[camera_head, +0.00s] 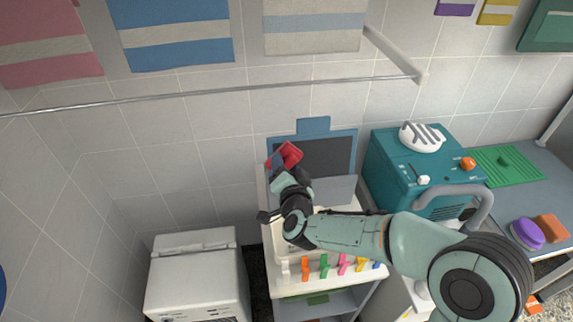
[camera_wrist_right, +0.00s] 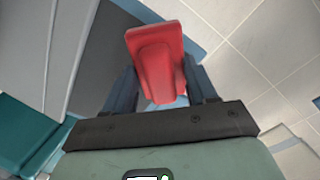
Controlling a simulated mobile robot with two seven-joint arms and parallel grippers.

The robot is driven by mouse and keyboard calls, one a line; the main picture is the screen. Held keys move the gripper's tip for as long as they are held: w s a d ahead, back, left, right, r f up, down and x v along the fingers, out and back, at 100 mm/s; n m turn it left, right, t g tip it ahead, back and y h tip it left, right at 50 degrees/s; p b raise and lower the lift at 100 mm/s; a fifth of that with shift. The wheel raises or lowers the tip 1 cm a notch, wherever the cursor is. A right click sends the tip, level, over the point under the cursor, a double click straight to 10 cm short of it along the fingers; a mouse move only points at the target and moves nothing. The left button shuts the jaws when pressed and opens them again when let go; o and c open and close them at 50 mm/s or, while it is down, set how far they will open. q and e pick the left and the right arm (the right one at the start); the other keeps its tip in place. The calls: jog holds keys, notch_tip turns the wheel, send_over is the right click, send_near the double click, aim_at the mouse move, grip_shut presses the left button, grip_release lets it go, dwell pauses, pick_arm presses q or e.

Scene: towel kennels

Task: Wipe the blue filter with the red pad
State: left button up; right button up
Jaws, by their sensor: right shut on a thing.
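The blue filter (camera_head: 330,157) stands upright against the tiled wall, a dark panel in a blue frame with a blue tab on top. In the right wrist view its dark panel (camera_wrist_right: 112,50) shows at the upper left. The red pad (camera_head: 289,154) is in front of the filter's left part in the head view. My right gripper (camera_head: 279,171) is shut on the red pad, which also stands between the two fingers in the right wrist view (camera_wrist_right: 157,62). I cannot tell whether pad and filter touch. The fingers and pad hide part of the filter's left side. My left gripper is not in view.
A white-topped cart with several coloured clips (camera_head: 324,265) lies below the filter. A teal machine (camera_head: 395,160) with a white brush on top stands close on the right. A white box (camera_head: 195,275) stands at lower left.

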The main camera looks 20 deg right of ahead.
jog(key=shift+v, duration=2.5)
jog(key=shift+s, duration=0.1)
jog(key=shift+v, duration=1.35)
jog(key=shift+r+p, duration=0.1)
jog(key=shift+p, duration=0.2)
